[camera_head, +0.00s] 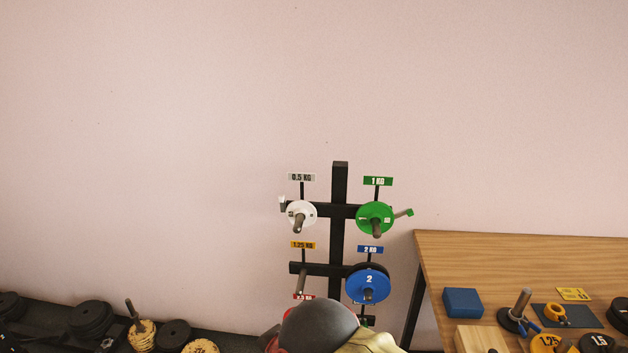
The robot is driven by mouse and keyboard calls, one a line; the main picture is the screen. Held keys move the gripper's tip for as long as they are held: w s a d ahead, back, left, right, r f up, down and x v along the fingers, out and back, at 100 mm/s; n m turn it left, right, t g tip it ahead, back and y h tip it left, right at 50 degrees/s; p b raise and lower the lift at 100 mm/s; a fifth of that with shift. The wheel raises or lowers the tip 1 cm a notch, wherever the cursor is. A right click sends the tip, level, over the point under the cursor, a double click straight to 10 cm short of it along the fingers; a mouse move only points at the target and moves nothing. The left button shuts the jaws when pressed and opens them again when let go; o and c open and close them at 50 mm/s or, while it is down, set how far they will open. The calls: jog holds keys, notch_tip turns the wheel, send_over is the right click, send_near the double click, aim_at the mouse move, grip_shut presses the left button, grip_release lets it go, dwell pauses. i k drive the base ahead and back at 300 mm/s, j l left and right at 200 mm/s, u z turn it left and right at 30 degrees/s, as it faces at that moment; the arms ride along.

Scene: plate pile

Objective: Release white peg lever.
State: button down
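The black rack (339,185) stands against the wall. Its upper left peg (299,222) carries a white plate (302,211) under a 0.5 KG sign (302,178). A small whitish lever (283,203) juts out at the left edge of the white plate; its exact position is too small to tell. My gripper is not visible. A dark rounded part with red and yellow pieces at the bottom middle seems to be my arm, and it hides the lower rack.
A wooden table (440,262) with plates and blocks stands right. Black plates (91,317) lie at lower left. Space left of the rack's upper part is clear.

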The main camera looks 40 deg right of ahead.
aim_at(281, 198)
jog(key=i+z, duration=0.4)
jog(key=i, duration=0.55)
